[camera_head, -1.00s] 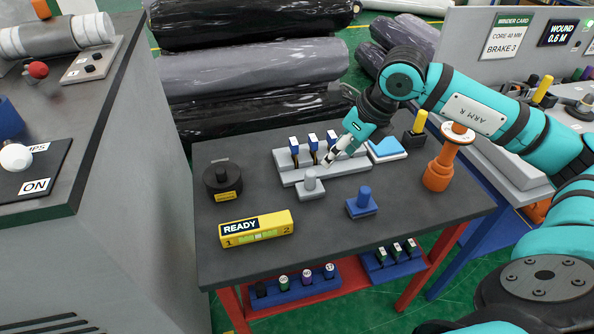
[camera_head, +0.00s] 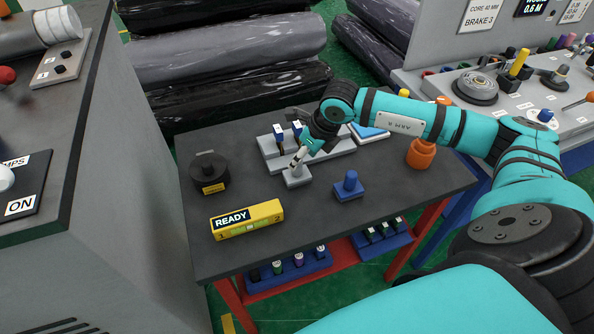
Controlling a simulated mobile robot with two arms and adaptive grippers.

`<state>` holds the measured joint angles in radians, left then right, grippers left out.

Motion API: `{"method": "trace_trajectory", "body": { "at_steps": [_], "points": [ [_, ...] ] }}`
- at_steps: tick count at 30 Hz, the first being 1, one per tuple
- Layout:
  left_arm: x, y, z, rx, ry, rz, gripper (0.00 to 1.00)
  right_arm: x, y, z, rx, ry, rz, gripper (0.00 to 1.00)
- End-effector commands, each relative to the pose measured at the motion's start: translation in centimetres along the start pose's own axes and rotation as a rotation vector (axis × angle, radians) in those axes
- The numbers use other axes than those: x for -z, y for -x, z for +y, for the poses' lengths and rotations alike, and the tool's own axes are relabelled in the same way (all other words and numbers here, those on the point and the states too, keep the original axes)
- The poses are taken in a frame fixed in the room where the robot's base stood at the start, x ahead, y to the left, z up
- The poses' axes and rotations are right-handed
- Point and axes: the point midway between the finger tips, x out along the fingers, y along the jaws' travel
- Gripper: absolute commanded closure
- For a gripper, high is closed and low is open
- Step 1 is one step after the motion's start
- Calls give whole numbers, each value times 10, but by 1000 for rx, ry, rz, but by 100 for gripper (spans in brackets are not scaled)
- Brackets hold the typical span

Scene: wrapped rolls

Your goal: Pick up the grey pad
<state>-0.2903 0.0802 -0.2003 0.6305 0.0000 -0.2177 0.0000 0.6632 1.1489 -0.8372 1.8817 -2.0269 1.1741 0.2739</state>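The grey pad (camera_head: 297,180), a small square block, sits on the dark tabletop in front of the grey rack. Its upright knob, visible earlier, is now mostly hidden by my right gripper. My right gripper (camera_head: 297,165) points down onto the pad from above and behind. Its fingertips are at the knob; I cannot tell whether they are closed on it. The pad appears to rest flat on the table. My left gripper is not in view.
A blue pad (camera_head: 349,187) with a knob stands just right of the grey pad. The yellow READY level (camera_head: 247,219) lies front left, and a black round weight (camera_head: 209,173) stands left. The grey rack (camera_head: 270,150) with upright pieces is behind. The front right tabletop is clear.

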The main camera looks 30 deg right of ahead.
Motion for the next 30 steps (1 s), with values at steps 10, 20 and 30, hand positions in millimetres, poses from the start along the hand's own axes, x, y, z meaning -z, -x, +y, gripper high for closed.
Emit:
{"method": "trace_trajectory", "body": {
  "at_steps": [10,20,30],
  "points": [
    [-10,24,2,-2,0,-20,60,2,-44,2,-2,-3,0,45],
    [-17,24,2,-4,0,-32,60,3,-51,1,0,-1,0,49],
    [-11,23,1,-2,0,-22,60,3,-50,1,0,-1,0,93]
  ]
}}
